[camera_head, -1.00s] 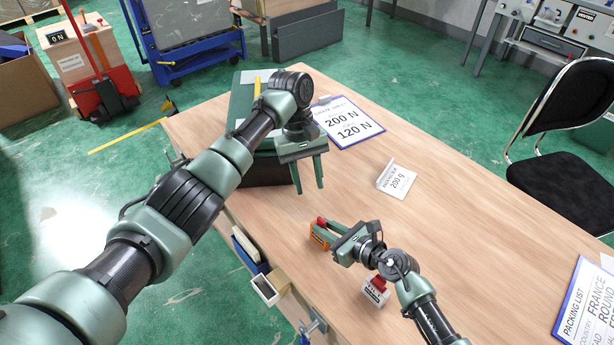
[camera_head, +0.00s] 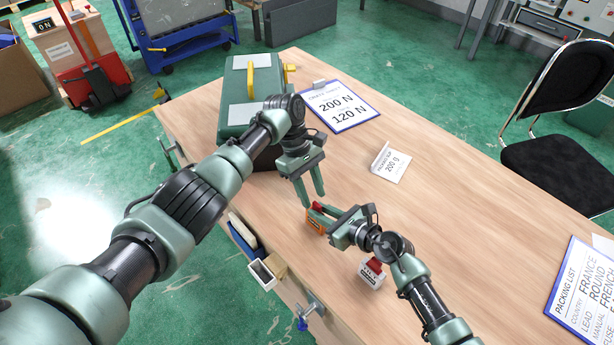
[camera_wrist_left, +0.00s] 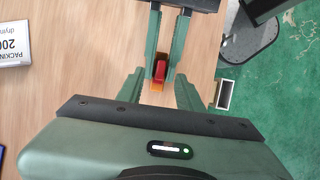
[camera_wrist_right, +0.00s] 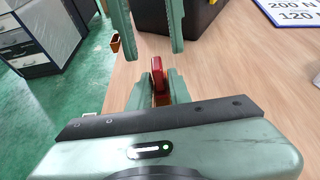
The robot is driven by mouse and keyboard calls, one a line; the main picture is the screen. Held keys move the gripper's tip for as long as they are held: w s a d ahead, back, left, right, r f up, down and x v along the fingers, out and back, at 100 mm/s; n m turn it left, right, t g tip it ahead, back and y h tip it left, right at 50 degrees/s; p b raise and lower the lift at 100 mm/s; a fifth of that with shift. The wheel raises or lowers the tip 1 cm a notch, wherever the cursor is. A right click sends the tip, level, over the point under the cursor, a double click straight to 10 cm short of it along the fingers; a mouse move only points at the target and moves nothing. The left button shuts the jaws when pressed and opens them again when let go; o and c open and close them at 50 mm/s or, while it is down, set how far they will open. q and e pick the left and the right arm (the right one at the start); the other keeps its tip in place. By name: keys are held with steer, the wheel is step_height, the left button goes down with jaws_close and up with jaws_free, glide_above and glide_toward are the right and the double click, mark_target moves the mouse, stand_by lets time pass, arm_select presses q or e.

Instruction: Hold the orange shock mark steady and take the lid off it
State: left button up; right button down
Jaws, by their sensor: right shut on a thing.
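The orange shock mark (camera_head: 314,222) stands on the table near its front edge, with a red lid (camera_head: 317,206) on top. My right gripper (camera_head: 320,217) is shut on the shock mark from the side; the red lid shows between its fingers in the right wrist view (camera_wrist_right: 160,77). My left gripper (camera_head: 313,201) is open, its fingers pointing down just above the lid. In the left wrist view the red lid (camera_wrist_left: 160,71) lies between the spread fingers, apart from both. The orange body is mostly hidden by the right fingers.
A white item with a red top (camera_head: 372,274) stands beside my right wrist. A green case (camera_head: 243,105) stands at the table's far left end. The middle of the table is clear.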

arm_select(q)
steer(key=shift+x, duration=0.85)
steer(key=shift+c, duration=0.3)
jaws_close()
steer(key=shift+r, duration=0.2)
stand_by(0.9)
steer(key=shift+r, duration=0.9)
